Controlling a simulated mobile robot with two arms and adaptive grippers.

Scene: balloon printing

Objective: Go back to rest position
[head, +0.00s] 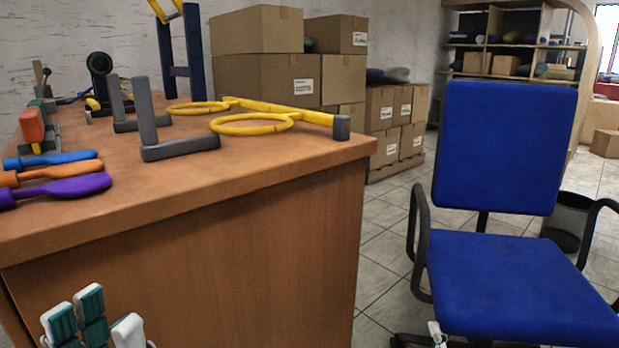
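My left gripper (104,322) shows at the bottom left, in front of the wooden table's side and below its top. Its white fingers have teal pads. A gap shows between the fingers, so it looks open, and I see nothing in it. Its lower part is cut off by the frame edge.
The wooden table (270,225) carries a purple spoon-like tool (65,190), yellow rings (253,124) and grey brackets (180,147). A blue chair (510,285) stands at right. Stacked boxes (265,80) are behind. Tiled floor (385,250) shows between table and chair.

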